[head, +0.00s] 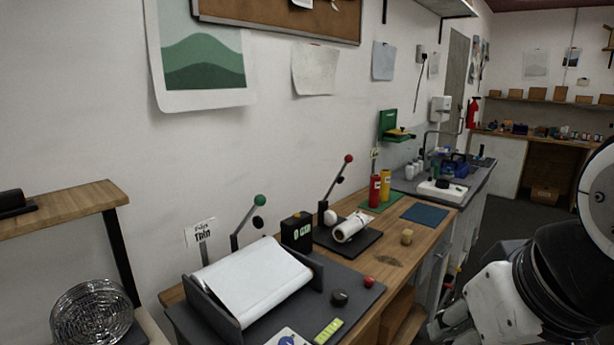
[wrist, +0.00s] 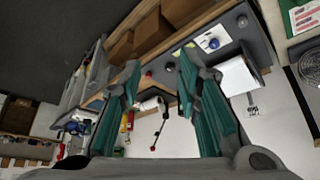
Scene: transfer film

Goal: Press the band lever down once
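Two levers stand along the wall side of the workbench, and I cannot tell by a label which is the band lever. One lever with a green knob (head: 260,200) rises behind the white sheet roll bed (head: 250,280). The other, with a red knob (head: 348,158), rises behind the small white roll (head: 350,226). Both are tilted up to the right. In the wrist view a red-knobbed lever (wrist: 158,134) shows between the fingers, farther off. My gripper (wrist: 160,62) has its teal fingers spread apart, with nothing between them, away from the levers.
A black box with green digits (head: 297,232) stands between the levers. A dark knob (head: 339,297) and a red button (head: 369,282) sit on the grey plate. Red and yellow bottles (head: 376,190) stand on a green mat. Open floor (head: 520,205) lies right of the bench.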

